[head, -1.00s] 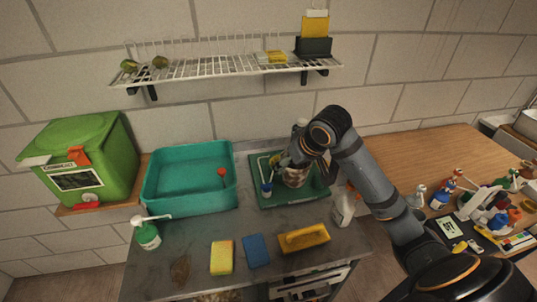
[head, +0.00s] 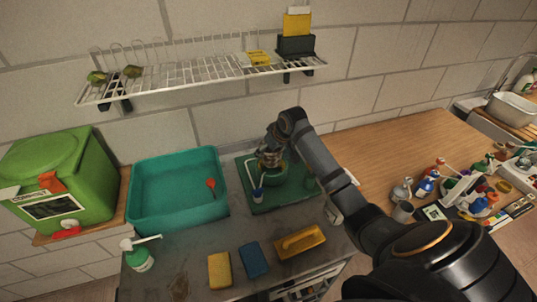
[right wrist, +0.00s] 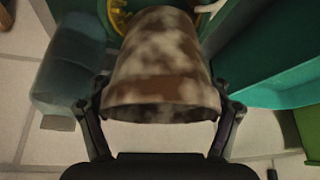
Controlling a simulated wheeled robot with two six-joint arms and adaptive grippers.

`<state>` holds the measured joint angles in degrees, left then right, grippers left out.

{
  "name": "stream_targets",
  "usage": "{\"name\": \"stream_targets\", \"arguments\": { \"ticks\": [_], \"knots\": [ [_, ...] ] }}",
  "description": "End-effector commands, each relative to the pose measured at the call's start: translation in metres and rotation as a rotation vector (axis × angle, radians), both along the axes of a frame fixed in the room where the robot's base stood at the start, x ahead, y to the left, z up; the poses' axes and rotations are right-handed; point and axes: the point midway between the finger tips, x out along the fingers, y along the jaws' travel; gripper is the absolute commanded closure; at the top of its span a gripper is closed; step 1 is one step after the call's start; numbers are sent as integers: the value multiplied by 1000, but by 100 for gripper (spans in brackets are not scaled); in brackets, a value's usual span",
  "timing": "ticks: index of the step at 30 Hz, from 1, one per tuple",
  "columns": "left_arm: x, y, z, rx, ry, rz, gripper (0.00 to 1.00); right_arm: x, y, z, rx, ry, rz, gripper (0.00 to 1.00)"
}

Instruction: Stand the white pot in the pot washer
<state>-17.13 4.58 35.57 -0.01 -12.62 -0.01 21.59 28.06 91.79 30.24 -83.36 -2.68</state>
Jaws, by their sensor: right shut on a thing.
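A pot (right wrist: 160,65) with brown and whitish mottling fills the middle of the right wrist view, its wide rim towards the camera. My right gripper (head: 270,160) is shut on it, with one finger on each side of the rim. In the head view the gripper is over the back left part of the green tray (head: 300,201) and largely hides the pot. Dark slots and pale racks under the counter front (head: 310,288) may be the pot washer; only a sliver shows, so I cannot tell. My left gripper is out of view.
A teal basin (head: 222,206) stands left of the tray. A wire shelf (head: 200,76) hangs above.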

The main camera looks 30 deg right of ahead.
Motion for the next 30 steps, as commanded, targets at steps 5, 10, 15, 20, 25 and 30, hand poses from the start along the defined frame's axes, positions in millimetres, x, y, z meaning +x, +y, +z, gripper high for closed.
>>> {"name": "stream_targets", "arguments": {
  "ticks": [5,10,15,20,25,30],
  "knots": [
    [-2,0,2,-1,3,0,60,7,-4,-8,1,-1,0,54],
    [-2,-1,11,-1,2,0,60,10,-6,-22,2,4,-1,54],
    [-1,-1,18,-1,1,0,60,10,-6,-43,1,1,0,54],
    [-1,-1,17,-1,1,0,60,10,-6,-45,0,-1,0,54],
    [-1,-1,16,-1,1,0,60,10,-6,-48,0,-1,0,54],
    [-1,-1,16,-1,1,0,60,10,-6,-53,0,-1,0,54]
  ]
}}
